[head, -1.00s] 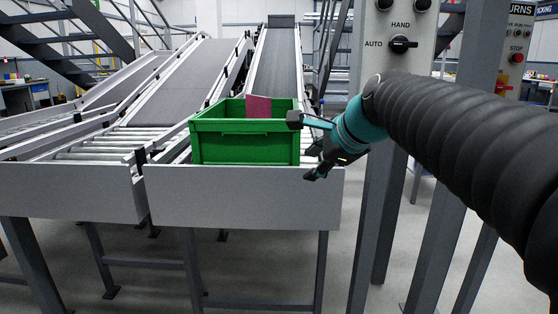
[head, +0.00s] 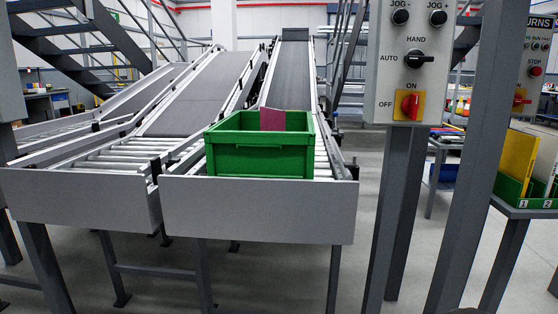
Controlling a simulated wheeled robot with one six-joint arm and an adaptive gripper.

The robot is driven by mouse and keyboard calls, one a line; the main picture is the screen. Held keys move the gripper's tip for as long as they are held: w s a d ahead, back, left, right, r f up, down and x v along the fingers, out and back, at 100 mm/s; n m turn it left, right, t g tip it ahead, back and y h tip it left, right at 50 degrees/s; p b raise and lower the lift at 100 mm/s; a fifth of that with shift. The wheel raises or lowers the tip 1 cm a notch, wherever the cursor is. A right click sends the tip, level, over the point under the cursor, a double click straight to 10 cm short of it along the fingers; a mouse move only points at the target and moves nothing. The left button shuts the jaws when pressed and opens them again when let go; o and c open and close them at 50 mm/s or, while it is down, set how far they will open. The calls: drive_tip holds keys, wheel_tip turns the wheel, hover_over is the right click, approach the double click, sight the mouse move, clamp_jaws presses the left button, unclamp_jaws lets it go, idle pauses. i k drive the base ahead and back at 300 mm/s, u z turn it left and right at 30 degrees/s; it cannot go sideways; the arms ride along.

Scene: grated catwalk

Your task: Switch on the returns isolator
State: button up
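The returns panel (head: 538,55) stands at the right edge, its heading cut to "URNS" by a grey post. It has a red STOP button (head: 535,71). Below that is a red rotary isolator (head: 520,98) on a yellow plate, partly hidden by the post; its setting is too small to tell. A nearer panel (head: 384,75) has its own red isolator (head: 410,104) on a yellow plate, with ON above and OFF at left; its handle looks roughly upright. My gripper is not in view.
Grey posts (head: 470,160) stand between me and the returns panel. A green tray with yellow and white folders (head: 518,165) sits on a stand below it. A green crate (head: 260,155) rests on the roller conveyor at left. Open floor shows between the legs.

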sight(518, 100)
drive_tip(key=u, duration=1.45)
drive_tip(key=k, duration=0.95)
drive_tip(key=z, duration=1.9)
drive_tip(key=i, duration=0.5)
drive_tip(key=z, duration=0.1)
